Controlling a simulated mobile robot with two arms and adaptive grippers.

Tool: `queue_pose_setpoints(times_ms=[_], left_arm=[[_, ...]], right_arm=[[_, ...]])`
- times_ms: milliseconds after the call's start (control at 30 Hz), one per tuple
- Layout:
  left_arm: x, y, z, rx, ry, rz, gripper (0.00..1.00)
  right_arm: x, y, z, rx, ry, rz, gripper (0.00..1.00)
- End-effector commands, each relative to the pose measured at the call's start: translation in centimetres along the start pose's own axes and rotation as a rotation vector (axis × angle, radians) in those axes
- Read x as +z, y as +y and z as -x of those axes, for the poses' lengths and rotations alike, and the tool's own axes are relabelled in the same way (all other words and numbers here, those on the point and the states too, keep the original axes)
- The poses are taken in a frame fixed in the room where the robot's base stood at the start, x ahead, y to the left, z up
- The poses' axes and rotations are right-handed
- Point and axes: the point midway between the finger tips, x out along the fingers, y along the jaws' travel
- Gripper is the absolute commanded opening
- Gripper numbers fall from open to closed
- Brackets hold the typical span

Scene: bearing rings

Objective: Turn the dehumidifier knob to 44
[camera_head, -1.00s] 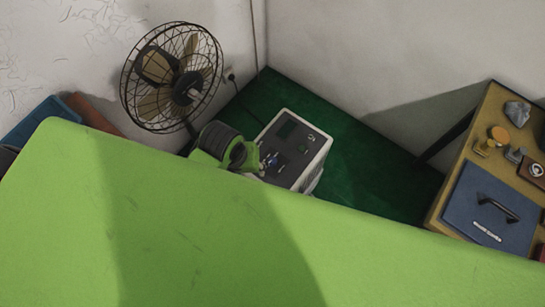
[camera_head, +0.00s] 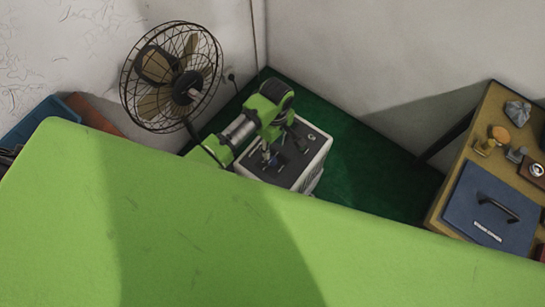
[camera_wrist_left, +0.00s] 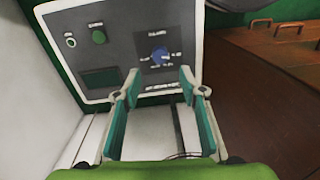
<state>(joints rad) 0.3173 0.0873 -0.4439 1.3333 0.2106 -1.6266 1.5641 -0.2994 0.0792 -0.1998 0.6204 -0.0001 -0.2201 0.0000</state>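The dehumidifier (camera_head: 318,150) is a white box with a dark grey top panel, standing on the green floor in the corner. In the left wrist view, its panel (camera_wrist_left: 122,50) shows a blue knob (camera_wrist_left: 160,54) with small white marks around it, a green button (camera_wrist_left: 98,37) and a dark display. The marks and display are too small to read. My left gripper (camera_wrist_left: 160,80) is open and empty, its two fingers apart just short of the knob, which shows between and beyond the tips. In the head view, the left arm partly covers the panel. My right gripper is not in view.
A standing fan (camera_head: 172,78) is to the left of the dehumidifier. A wooden table (camera_head: 437,205) at the right holds a blue case (camera_head: 490,205) and several small items. Green floor (camera_head: 365,170) lies clear between dehumidifier and table.

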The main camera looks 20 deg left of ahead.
Motion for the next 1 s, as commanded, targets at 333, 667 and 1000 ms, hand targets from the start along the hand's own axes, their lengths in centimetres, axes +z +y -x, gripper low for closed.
queue_pose_setpoints(times_ms=[333, 667, 1000], left_arm=[[0.0, 0.0, -7.1, -0.001, 0.001, -0.001, 0.38], [0.0, 0.0, -9.0, 0.002, 0.001, -0.002, 0.38], [0.0, 0.0, -9.0, 0.002, 0.001, -0.001, 0.04]], right_arm=[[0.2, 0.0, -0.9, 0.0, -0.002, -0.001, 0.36], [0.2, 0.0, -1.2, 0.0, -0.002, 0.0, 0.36], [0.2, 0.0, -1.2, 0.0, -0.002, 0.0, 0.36]])
